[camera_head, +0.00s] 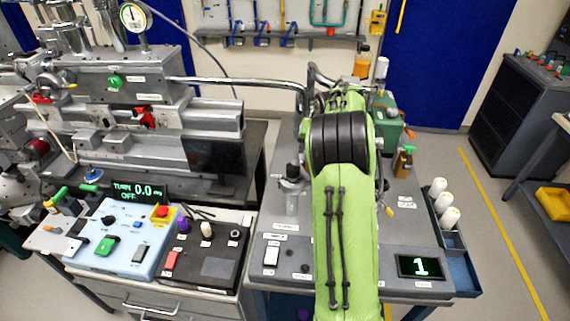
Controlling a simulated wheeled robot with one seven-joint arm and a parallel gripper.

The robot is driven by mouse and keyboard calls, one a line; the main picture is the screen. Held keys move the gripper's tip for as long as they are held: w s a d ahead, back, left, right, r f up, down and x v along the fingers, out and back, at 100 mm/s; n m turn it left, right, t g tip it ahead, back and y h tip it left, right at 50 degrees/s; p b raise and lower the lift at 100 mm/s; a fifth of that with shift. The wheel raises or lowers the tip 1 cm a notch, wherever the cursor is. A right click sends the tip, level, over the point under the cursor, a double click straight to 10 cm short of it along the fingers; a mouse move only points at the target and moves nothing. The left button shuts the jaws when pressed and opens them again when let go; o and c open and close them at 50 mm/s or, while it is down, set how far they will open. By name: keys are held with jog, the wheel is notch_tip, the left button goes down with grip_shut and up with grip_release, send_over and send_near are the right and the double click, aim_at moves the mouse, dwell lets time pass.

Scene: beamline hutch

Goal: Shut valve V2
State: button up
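I cannot tell which part is valve V2, since the small labels are not readable. Possible handles are a green lever (61,193) and a blue round knob (92,175) on the left bench, and a green knob (115,81) on the grey machine. On the right bench, a green-topped brass fitting (403,160) stands beside a green housing (387,124). My green arm rises from the bottom centre and hides the middle of the right bench. My gripper is not visible; it is beyond or behind the arm.
A light blue control box (122,240) reads "TURN 0.0" and "OFF" above it. A black panel (205,252) sits beside it. A small display (420,266) shows 1. White bottles (449,217) stand in a side rack. The floor at right is clear along a yellow line.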

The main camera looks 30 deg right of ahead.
aim_at(302, 169)
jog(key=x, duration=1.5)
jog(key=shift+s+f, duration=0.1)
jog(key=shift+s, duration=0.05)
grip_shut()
